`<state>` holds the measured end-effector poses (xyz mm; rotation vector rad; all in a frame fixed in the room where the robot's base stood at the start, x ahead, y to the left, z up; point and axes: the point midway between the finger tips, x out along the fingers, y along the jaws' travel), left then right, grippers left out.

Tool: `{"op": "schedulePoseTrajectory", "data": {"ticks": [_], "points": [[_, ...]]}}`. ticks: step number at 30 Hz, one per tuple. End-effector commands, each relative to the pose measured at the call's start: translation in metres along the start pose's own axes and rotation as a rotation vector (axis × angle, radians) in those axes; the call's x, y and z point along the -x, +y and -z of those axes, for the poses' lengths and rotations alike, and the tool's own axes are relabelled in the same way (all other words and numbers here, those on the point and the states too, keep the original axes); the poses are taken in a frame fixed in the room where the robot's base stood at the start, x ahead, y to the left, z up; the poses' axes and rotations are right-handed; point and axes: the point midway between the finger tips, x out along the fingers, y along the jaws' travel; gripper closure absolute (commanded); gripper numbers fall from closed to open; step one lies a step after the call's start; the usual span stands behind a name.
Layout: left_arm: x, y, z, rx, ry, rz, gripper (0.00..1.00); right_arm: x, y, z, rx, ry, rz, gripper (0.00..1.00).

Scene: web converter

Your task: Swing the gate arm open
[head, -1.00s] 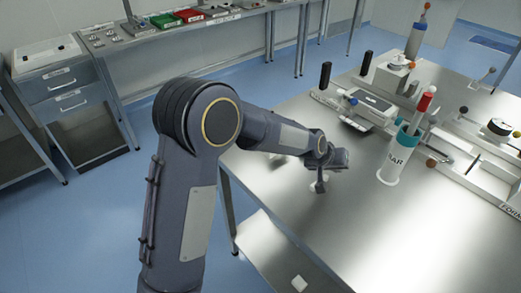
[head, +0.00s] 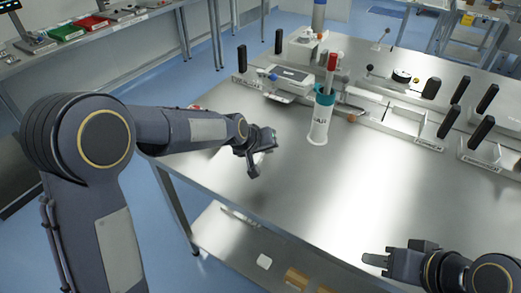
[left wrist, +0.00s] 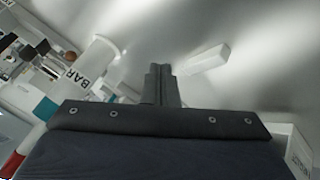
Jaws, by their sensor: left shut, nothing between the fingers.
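I cannot tell for certain which part is the gate arm. A thin lever with ball ends and a dark round hub (head: 402,76) sits on the metal table's fixtures at the back right. Black upright handles (head: 448,122) stand on the rail of that fixture line. My left gripper (head: 254,172) is over the table's left part, apart from the fixtures. In the left wrist view its fingers (left wrist: 160,80) are shut with nothing between them. My right gripper (head: 372,260) is at the table's front right, seen side-on, touching no fixture; its opening is unclear.
A white container labelled BAR (head: 319,122), with a teal rim and a red-topped rod, stands right of my left gripper. A white block (left wrist: 207,60) lies near the left fingers. The table's front middle (head: 300,190) is clear. A side bench (head: 110,35) stands at the back left.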

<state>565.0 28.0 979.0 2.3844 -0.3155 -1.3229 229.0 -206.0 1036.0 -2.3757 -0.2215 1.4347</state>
Motion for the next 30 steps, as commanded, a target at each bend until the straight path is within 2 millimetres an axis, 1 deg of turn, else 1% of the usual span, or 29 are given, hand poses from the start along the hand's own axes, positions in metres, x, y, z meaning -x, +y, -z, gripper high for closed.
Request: {"op": "schedulePoseTrajectory", "data": {"ticks": [1, 6, 9, 12, 16, 30], "points": [[0.008, 0.007, -0.003, -0.004, 0.000, 0.000, 1.00, 0.000, 0.000, 0.000, 0.000, -0.001, 0.000, 0.64], [0.034, 0.024, -0.009, -0.003, -0.002, 0.000, 1.00, 0.000, 0.000, 0.000, 0.000, -0.001, 0.000, 0.64], [0.045, 0.033, -0.012, -0.003, -0.001, 0.000, 1.00, 0.000, 0.000, 0.000, 0.000, 0.000, 0.000, 0.64], [0.053, 0.037, -0.014, -0.001, -0.002, 0.002, 1.00, 0.000, 0.000, 0.000, 0.000, 0.000, 0.000, 0.64], [0.057, 0.039, -0.015, 0.002, -0.003, 0.003, 1.00, 0.000, 0.000, 0.001, 0.000, -0.001, 0.000, 0.64], [0.057, 0.038, -0.015, 0.003, -0.003, 0.003, 1.00, 0.000, 0.000, 0.000, 0.000, -0.001, 0.000, 0.64]]}}
